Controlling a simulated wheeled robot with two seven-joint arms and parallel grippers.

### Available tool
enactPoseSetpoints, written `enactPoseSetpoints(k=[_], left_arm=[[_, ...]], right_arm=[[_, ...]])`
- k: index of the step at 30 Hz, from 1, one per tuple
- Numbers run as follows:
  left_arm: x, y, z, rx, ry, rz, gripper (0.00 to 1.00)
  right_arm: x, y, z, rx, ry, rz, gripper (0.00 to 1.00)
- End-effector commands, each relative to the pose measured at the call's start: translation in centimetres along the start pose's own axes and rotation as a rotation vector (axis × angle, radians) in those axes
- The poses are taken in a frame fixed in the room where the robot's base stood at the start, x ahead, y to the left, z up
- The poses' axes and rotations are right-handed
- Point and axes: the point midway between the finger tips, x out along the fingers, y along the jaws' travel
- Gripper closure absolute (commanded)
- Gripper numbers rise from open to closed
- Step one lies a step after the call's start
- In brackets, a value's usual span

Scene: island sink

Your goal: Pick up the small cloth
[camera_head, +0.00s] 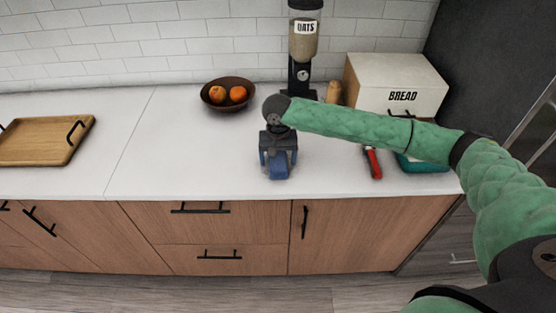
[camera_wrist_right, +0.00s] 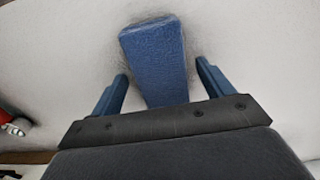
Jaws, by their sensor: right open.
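The small cloth (camera_wrist_right: 155,50) is a folded blue strip on the white counter. In the head view the cloth (camera_head: 279,171) lies near the counter's front edge, partly hidden under my right gripper (camera_head: 278,157). That gripper points down and is open. In the right wrist view its blue fingers (camera_wrist_right: 162,72) stand on either side of the cloth, with a visible gap on both sides. The near end of the cloth is hidden behind the gripper body. Whether the fingertips touch the counter cannot be told. My left gripper is not in view.
A bowl with oranges (camera_head: 211,101) and an oats dispenser (camera_head: 304,45) stand behind. A bread box (camera_head: 397,82), a red-handled item (camera_head: 373,163) and a teal object (camera_head: 425,165) are at the right. A wooden tray (camera_head: 32,149) is far left. The counter (camera_head: 170,150) left of the gripper is clear.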

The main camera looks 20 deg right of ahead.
Motion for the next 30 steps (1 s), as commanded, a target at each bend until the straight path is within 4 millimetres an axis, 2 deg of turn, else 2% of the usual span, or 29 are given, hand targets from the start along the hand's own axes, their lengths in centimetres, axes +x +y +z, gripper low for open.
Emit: enactPoseSetpoints(k=[8, 15, 28, 30], left_arm=[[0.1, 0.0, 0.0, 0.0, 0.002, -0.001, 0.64], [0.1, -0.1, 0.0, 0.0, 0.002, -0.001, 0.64], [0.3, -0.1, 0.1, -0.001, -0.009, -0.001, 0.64], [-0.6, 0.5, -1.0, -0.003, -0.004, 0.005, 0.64]], right_arm=[[0.2, 0.0, 0.0, 0.0, 0.0, 0.0, 0.22], [0.2, 0.0, 0.0, 0.0, 0.0, 0.0, 0.68], [-0.4, -0.1, 0.0, 0.0, 0.001, -0.002, 0.68], [-1.0, 0.0, 0.0, 0.0, 0.001, -0.001, 0.68]])
